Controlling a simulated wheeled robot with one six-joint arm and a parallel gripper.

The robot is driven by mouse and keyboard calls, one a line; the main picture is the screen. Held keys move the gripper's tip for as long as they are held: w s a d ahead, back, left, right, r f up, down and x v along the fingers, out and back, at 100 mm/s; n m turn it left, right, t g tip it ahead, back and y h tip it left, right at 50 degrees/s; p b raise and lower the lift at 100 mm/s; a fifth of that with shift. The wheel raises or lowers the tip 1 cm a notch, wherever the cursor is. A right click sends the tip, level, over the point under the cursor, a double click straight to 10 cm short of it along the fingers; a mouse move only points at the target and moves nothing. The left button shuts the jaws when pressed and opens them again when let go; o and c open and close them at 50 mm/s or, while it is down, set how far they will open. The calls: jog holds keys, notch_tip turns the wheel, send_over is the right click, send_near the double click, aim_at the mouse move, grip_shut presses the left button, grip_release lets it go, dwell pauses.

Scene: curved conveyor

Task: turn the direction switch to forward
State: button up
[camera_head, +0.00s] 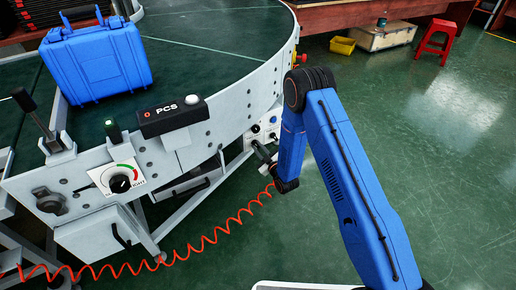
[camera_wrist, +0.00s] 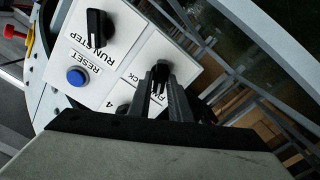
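The direction switch (camera_wrist: 161,72) is a black knob on a white panel in the wrist view. Its label is upside down and partly covered; only pieces of lettering such as "CK" and "RW" show. My gripper (camera_wrist: 163,88) is at this knob, with its dark fingers close on either side of it. Whether the fingers press on the knob is not clear. In the head view my gripper (camera_head: 262,152) reaches the conveyor's side near the small control panels (camera_head: 263,130). The switch itself cannot be made out there.
In the wrist view, a RUN/STEP knob (camera_wrist: 97,28) and blue RESET button (camera_wrist: 77,77) sit on the neighbouring panel. A blue case (camera_head: 97,60) stands on the conveyor. A speed dial (camera_head: 120,183) and red coiled cable (camera_head: 205,240) are at the left.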

jog(key=shift+o, duration=1.1)
jog(key=v, duration=1.7)
jog(key=shift+s+d, duration=0.2)
